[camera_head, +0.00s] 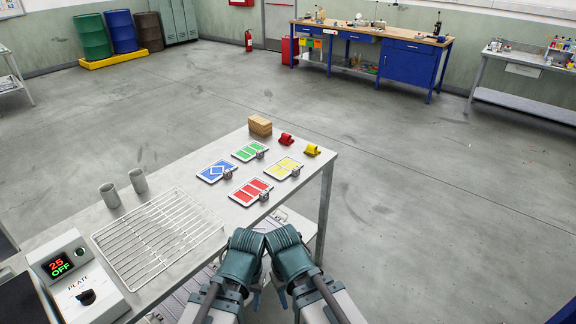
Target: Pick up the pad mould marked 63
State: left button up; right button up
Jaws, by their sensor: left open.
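Four flat white-edged plates lie on the grey table: blue with a white diamond (217,171), green (249,151), yellow (283,168) and red (251,192). Each has a small grey metal piece at its right corner, such as the one by the red plate (264,197). No number 63 is legible, so I cannot tell which thing is the marked mould. My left gripper (243,258) is at the table's near edge, below the red plate and apart from it. It is open, its fingertips mostly hidden. My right gripper (285,244) is close beside it; its fingers are hidden.
A wire rack (158,236) lies left of the plates, with two grey cups (138,181) behind it and a hot plate unit (76,278) at left. A brown block (260,126), a red piece (286,139) and a yellow piece (312,150) stand at the far end.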

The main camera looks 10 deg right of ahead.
aim_at(280, 170)
jog(key=i+l+u, duration=0.1)
jog(key=i+l, duration=0.4)
jog(key=l, duration=0.15)
jog(key=i+l+u, duration=0.15)
jog(key=i+l, duration=0.3)
jog(key=l, duration=0.3)
jog(key=j+u, duration=0.05)
